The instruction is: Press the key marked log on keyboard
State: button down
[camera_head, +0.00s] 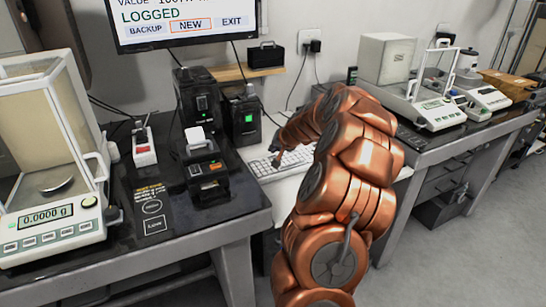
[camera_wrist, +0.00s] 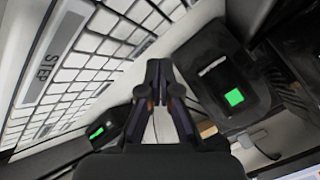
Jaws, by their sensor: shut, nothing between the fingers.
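The white keyboard (camera_head: 262,170) lies on the desk in the middle of the head view, partly hidden behind my copper arm. In the wrist view the keyboard (camera_wrist: 98,48) fills the upper left, with a grey key marked STEP (camera_wrist: 42,66) at the left. A key marked log cannot be made out in either view. My gripper (camera_wrist: 159,66) is shut and empty, its fingertips over the keyboard's edge area in the wrist view. In the head view my gripper (camera_head: 275,161) is at the keyboard; whether it touches a key cannot be told.
The monitor (camera_head: 185,22) reads LOGGED, with BACKUP, NEW and EXIT boxes. Black devices with green lights (camera_head: 242,116) stand just left of the keyboard. A balance showing 0.0000 g (camera_head: 50,215) is at the left, and another balance (camera_head: 435,112) is at the right.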

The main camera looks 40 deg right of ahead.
jog(key=shift+r+p, duration=1.25)
jog(key=shift+r, duration=1.25)
